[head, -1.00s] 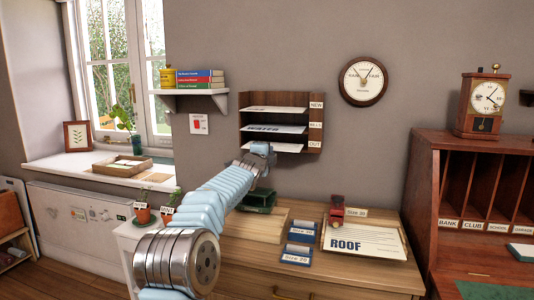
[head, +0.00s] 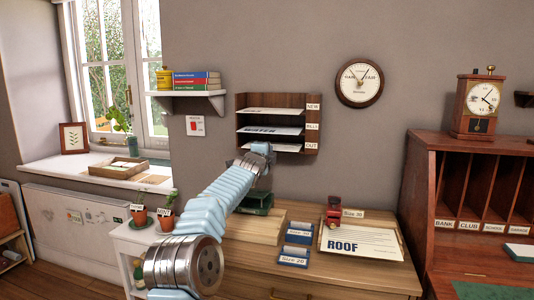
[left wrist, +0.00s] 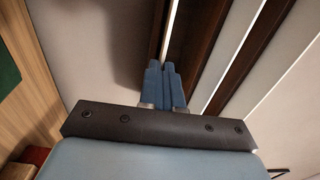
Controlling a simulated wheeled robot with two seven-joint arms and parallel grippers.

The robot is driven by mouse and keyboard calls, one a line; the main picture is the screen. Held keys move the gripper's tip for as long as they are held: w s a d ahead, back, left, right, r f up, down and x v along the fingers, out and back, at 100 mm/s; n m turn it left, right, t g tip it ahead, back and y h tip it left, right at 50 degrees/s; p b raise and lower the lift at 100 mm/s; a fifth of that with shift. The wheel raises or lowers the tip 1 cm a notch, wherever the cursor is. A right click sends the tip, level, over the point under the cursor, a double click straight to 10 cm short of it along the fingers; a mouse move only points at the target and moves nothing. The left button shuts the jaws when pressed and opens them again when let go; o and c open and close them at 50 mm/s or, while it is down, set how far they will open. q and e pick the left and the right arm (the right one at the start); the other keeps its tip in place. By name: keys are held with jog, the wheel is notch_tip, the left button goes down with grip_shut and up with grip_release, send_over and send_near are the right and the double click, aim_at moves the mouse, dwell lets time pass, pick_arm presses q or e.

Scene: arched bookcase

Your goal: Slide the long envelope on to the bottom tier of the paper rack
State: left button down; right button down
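The paper rack (head: 318,135) hangs on the wall with three tiers tagged NEW, BILLS and OUT. White papers lie on the top and middle tiers. The long envelope (head: 287,147) shows as a thin white strip at the bottom tier. My left gripper (head: 258,152) is at the left front of that tier. In the left wrist view its blue fingers (left wrist: 165,80) are close together on the white edge of the envelope (left wrist: 173,28), beside the dark shelf boards. How deep the envelope lies is hidden. My right gripper is not in view.
Below stands a wooden cabinet top with a green object (head: 257,203), blue card holders (head: 294,256), a red stamp-like object (head: 333,212) and a tray with a ROOF envelope (head: 365,242). A shelf with books (head: 187,97) is to the left of the rack.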

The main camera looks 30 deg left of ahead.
pick_arm(q)
jog(key=shift+w+a, duration=0.25)
jog(key=shift+a, duration=0.05)
jog(key=c, duration=1.3)
grip_release()
jog(key=shift+o, duration=0.2)
jog(key=b+v, duration=1.1)
jog(key=v, duration=0.2)
jog(key=shift+s, duration=0.4)
jog(key=shift+d+f, duration=0.1)
jog(key=shift+f, duration=0.1)
